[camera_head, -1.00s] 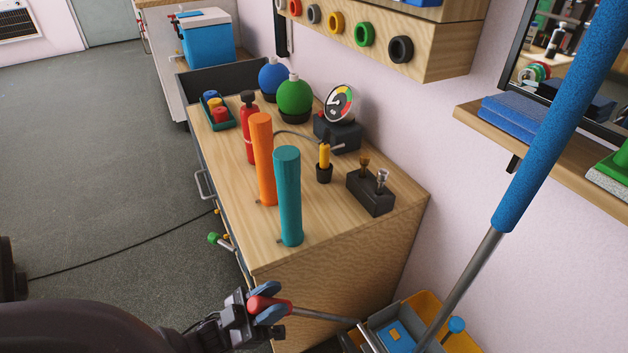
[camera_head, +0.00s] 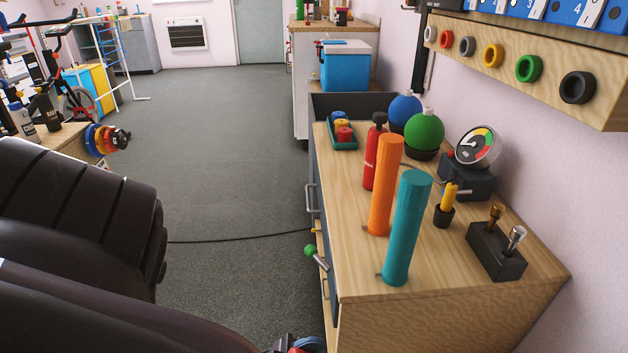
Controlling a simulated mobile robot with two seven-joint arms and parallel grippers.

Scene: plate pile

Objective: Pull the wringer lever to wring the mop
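Only the top of my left gripper (camera_head: 298,346) shows, cut off by the bottom edge of the head view. A blue fingertip lies against the red grip of the wringer lever (camera_head: 296,350), of which only a sliver is visible. One second ago the blue fingers were on both sides of this red grip, and they look closed on it. The rest of the lever, the wringer bucket and the mop are out of view now. My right gripper is not in view.
A wooden cabinet (camera_head: 350,320) stands just right of my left gripper, holding an orange cylinder (camera_head: 385,185), a teal cylinder (camera_head: 408,228) and a gauge (camera_head: 477,147). A green-knobbed lever (camera_head: 316,256) sticks out from its left side. Grey floor (camera_head: 215,130) is open beyond, crossed by a black cable (camera_head: 240,239).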

